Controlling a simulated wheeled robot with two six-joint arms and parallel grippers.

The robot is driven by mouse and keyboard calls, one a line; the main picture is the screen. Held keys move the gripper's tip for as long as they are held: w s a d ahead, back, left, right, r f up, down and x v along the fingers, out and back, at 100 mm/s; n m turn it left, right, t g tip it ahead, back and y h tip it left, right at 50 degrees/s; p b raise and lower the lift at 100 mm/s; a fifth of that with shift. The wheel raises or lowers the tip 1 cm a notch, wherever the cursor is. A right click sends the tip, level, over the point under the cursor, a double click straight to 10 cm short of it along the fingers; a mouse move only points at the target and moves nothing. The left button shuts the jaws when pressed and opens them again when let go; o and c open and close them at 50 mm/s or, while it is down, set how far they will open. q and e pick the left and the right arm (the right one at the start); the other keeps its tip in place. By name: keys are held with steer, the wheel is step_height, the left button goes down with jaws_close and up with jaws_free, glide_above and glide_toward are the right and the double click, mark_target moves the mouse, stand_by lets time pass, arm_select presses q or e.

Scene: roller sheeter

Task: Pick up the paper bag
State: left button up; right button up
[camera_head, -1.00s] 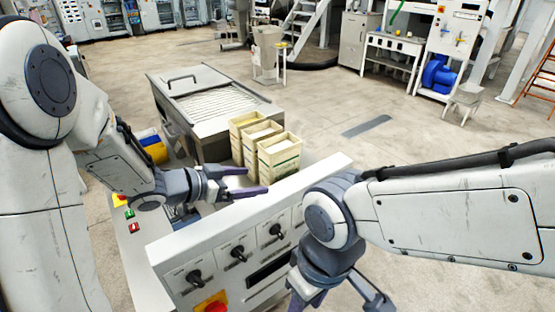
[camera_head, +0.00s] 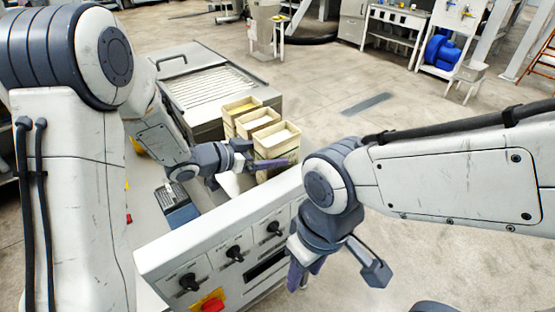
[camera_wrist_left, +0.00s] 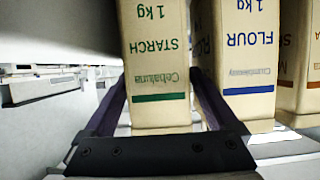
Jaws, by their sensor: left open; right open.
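Three tan paper bags stand in a row beside the machine bed. The nearest bag (camera_head: 277,147), the middle bag (camera_head: 258,119) and the far bag (camera_head: 240,106) show in the head view. In the left wrist view, upside down, a starch bag (camera_wrist_left: 157,60) with a green stripe stands between the spread fingers of my left gripper (camera_wrist_left: 158,76). My left gripper (camera_head: 268,154) is open at the nearest bag; contact cannot be told. A flour bag (camera_wrist_left: 247,60) with a blue stripe is right of it. My right gripper (camera_head: 337,275) is open and empty in front of the control panel.
The control panel (camera_head: 225,250), with black knobs and a red button (camera_head: 211,301), stands in front of the bags. The machine bed (camera_head: 212,87) lies behind them. A third bag (camera_wrist_left: 313,60) is close beside the flour bag. Open floor lies to the right.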

arm_select(q)
steer(key=shift+x, duration=1.5)
jaws_close()
steer(key=shift+r+p, duration=0.35)
steer(key=shift+r, duration=4.8)
